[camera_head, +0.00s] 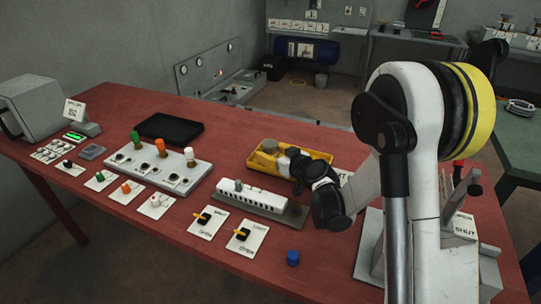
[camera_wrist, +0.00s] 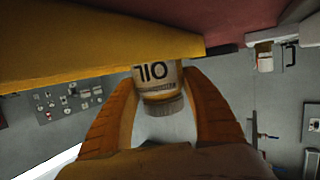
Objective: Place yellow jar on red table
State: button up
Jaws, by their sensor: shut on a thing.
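In the wrist view, my gripper (camera_wrist: 160,82) is shut on a jar (camera_wrist: 156,74) between its two orange fingers. The jar has a pale yellowish body with dark "OIL" lettering, upside down in this view, and a grey-brown lid. In the head view, my gripper (camera_head: 291,166) is over the front edge of a yellow tray (camera_head: 259,164) on the red table (camera_head: 95,126). The jar cannot be made out clearly there. In the wrist view, the yellow tray (camera_wrist: 95,45) fills the upper left beside the jar; I cannot tell whether they touch.
A white slotted block (camera_head: 253,197) stands just left of my gripper. A blue cap (camera_head: 293,257) lies near the front edge. A black tray (camera_head: 169,128) and a panel with coloured knobs (camera_head: 158,166) stand further left. Bare red tabletop shows behind the yellow tray.

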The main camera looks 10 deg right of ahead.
jog(key=o, duration=1.3)
jog(key=shift+o, duration=0.2)
